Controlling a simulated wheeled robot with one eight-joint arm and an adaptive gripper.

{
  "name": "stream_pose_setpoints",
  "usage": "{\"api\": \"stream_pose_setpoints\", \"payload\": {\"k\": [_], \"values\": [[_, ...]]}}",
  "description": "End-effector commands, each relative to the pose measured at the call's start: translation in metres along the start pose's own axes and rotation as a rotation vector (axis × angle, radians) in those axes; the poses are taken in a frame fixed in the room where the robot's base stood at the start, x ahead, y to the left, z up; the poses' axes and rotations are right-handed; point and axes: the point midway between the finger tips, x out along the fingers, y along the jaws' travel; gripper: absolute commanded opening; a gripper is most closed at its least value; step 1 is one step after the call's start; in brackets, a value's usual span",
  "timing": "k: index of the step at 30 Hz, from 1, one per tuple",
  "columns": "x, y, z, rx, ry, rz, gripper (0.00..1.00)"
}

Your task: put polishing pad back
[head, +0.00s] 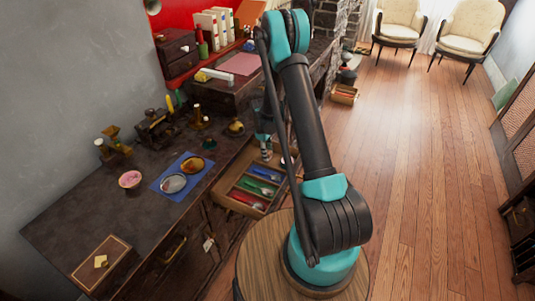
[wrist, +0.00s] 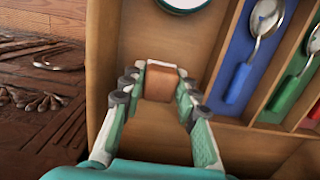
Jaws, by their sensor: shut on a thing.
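My gripper (wrist: 160,88) is shut on a small brown block, which looks like the polishing pad (wrist: 161,82), in the middle of the wrist view. The fingers grip it from its left and right sides. It is over the plain wooden compartment (wrist: 140,35) of a divided drawer. I cannot tell whether the pad touches the compartment floor. In the head view my gripper (head: 265,147) is partly hidden behind my arm, and the pad cannot be made out.
Blue (wrist: 236,45), green and red compartments holding spoons lie to the right in the wrist view. A round tin (wrist: 186,3) sits at the top of the plain compartment. In the head view, a desk (head: 75,205) with a blue cloth and metalware stands left of the drawer.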

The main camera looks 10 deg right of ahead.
Motion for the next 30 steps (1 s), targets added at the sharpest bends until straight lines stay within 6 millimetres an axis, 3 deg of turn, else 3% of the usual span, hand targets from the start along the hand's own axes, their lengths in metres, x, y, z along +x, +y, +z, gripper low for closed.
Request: {"api": "stream_pose_setpoints", "payload": {"k": [10,11,15,25,30], "values": [[0.003,0.0,0.0,0.0,0.0,0.0,0.03],[0.003,0.0,0.0,0.0,0.0,0.0,0.33],[0.003,0.0,0.0,0.0,0.0,0.0,0.5],[0.001,0.0,0.0,0.0,0.0,0.0,0.51],[-0.014,0.0,0.0,0.0,0.0,0.0,0.51]]}}
